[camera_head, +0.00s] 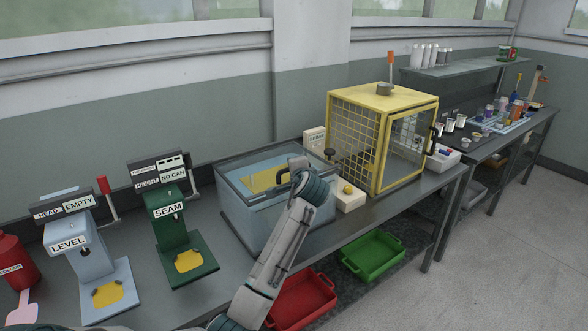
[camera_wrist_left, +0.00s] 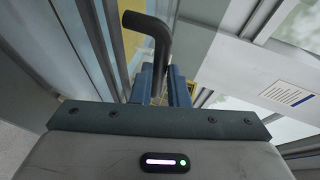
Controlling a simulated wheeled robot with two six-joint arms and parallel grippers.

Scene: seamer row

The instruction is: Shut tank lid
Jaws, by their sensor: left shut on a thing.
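The tank (camera_head: 240,222) is a grey-blue box with clear panes, standing on the bench in the middle of the head view. A yellow piece (camera_head: 262,180) shows through its glass. My left gripper (camera_head: 296,166) is at the tank's top right side, with my arm covering the tank's right front. In the left wrist view its blue fingers (camera_wrist_left: 166,88) are shut on a dark bent handle (camera_wrist_left: 150,24), which also shows in the head view (camera_head: 283,178). I cannot tell whether the lid sits fully down on the rim. My right gripper is not in view.
A yellow mesh cage (camera_head: 357,143) stands right of the tank, with a small button box (camera_head: 349,197) between them. The green SEAM stand (camera_head: 171,236) and pale LEVEL stand (camera_head: 90,268) are on the left. Red (camera_head: 303,300) and green (camera_head: 373,252) trays lie below the bench.

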